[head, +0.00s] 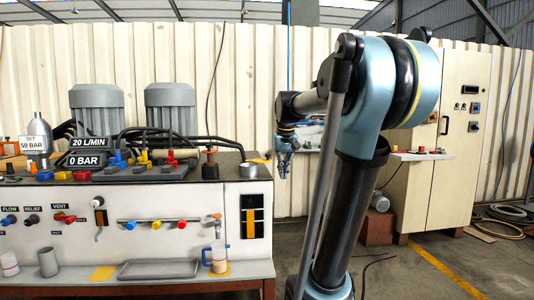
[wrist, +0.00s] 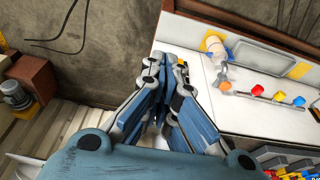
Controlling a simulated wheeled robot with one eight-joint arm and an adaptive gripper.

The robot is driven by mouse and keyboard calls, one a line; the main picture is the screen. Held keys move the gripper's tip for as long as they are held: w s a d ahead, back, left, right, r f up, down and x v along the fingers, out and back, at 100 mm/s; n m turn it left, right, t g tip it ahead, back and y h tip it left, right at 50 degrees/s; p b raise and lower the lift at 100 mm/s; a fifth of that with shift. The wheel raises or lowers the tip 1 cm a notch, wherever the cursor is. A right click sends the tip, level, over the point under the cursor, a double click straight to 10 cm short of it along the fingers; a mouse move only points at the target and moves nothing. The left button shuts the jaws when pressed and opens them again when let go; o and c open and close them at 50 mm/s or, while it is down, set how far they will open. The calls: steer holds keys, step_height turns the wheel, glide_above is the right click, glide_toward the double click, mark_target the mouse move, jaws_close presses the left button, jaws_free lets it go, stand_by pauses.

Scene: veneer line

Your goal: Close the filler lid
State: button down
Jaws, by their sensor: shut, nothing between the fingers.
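A black filler-like fitting (head: 210,171) with a brownish top stands at the right end of the dark tank top in the head view. I take it for the filler, but its lid is too small to tell open from shut. My gripper (head: 285,173) hangs pointing down to the right of the tank's right edge, apart from the fitting. In the wrist view my gripper (wrist: 165,68) has its fingers together and empty, beside the white bench front. The filler cannot be made out in the wrist view.
The hydraulic bench (head: 190,195) carries two grey motors (head: 98,110), black hoses and coloured valves. On its lower shelf (head: 50,286) are a grey tray (head: 158,269) and a cup (head: 219,260). A beige cabinet (head: 455,140) stands at the right.

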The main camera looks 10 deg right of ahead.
steer(key=w+r, duration=0.6)
steer(key=w, duration=0.6)
steer(key=w+r, duration=0.5)
steer(key=w, duration=0.8)
steer(key=w+t, duration=0.1)
steer(key=w, duration=1.9)
steer(key=w+x, duration=0.1)
steer(key=x, duration=1)
steer(key=shift+s+a+r, duration=0.15)
steer(key=shift+s, duration=1)
steer(key=shift+s+a+r, duration=0.1)
steer(key=shift+s, duration=1.05)
